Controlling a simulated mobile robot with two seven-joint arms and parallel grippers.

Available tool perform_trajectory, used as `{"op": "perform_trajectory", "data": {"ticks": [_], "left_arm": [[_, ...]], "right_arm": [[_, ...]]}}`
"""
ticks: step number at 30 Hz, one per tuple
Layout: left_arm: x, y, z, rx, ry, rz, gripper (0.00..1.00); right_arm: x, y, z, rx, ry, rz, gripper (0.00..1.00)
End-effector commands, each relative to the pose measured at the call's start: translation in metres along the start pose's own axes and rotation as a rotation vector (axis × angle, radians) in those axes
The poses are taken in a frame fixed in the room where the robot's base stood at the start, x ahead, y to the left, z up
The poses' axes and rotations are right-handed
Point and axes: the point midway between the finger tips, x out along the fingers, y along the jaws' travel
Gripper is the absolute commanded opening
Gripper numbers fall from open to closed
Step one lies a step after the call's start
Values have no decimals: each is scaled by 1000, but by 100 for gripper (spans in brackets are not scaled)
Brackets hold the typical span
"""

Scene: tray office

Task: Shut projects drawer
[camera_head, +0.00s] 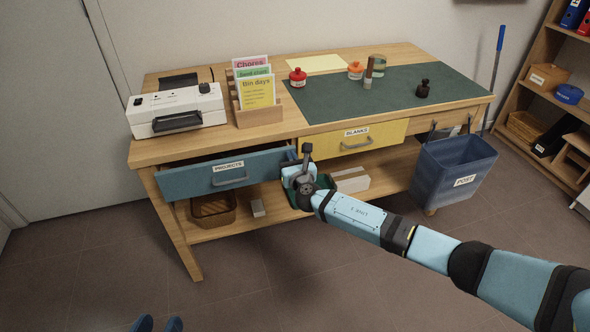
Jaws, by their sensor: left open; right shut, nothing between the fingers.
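The projects drawer (197,178) has a blue front, a white PROJECTS label and a grey handle, at the left of the wooden desk. Its front stands out from the desk, with a dark gap along its top, so it is partly open. My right arm comes in from the right. My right gripper (306,158) is shut and empty at the right end of the blue front, between it and the yellow drawer. I cannot tell whether it touches the front. It hides that end of the drawer.
The yellow BLANKS drawer (372,137) looks about flush. A printer (155,113) and a card rack (258,116) stand on the desktop. A basket (208,211) is on the lower shelf. A blue POST bin (452,165) hangs at the right. The floor in front is mostly clear.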

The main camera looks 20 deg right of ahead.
Motion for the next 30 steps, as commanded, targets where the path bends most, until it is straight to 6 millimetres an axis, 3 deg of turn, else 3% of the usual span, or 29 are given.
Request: {"op": "perform_trajectory", "data": {"ticks": [18,23,25,30], "left_arm": [[1,2,-6,-1,18,6,50],[-1,-3,-4,12,-22,-8,50],[-6,-8,21,2,-106,-33,50],[-14,-16,39,9,-200,-60,50]], "right_arm": [[1,0,1,0,0,0,0],[-22,0,2,1,2,1,0],[-38,0,2,1,2,1,0],[-78,0,2,1,2,1,0]]}}
